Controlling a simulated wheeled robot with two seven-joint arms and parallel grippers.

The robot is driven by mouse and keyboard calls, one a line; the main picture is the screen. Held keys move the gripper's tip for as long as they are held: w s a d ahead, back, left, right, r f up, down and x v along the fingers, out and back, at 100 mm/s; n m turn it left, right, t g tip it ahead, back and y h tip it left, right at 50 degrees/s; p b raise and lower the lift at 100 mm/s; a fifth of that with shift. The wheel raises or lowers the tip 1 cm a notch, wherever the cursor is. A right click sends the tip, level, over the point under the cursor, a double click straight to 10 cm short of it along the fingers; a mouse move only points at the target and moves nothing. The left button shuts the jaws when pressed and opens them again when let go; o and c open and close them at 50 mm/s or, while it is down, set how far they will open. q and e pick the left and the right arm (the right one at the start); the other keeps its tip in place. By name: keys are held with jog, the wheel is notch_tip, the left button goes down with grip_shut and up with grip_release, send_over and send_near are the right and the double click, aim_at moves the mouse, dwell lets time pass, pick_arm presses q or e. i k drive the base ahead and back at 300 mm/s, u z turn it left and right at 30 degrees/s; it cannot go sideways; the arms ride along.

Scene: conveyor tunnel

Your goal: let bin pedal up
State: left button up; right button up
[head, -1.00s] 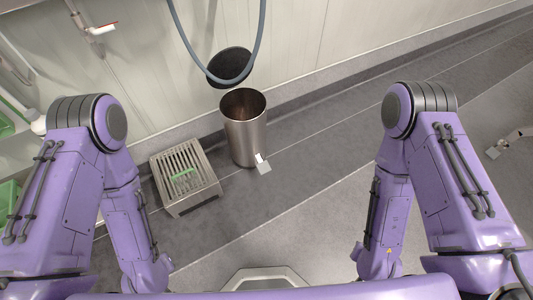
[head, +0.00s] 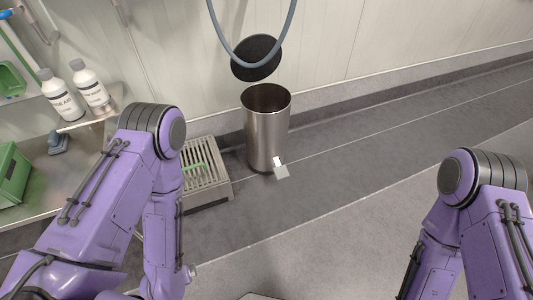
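My two purple arms come in at the left and right, both apart from the bin. Neither gripper can be seen in this view.
A slatted metal stand (head: 205,172) with a green item on it sits left of the bin, partly behind my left arm. White bottles (head: 91,86) and a green crate (head: 10,174) are at the left. A grey hose (head: 246,62) hangs before the wall. Floor to the right is clear.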

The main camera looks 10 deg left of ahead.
aim_at(281, 172)
jog(key=u, duration=0.1)
jog(key=k, duration=0.95)
jog(key=z, duration=0.55)
jog(key=i, duration=1.4)
jog(key=u, duration=0.45)
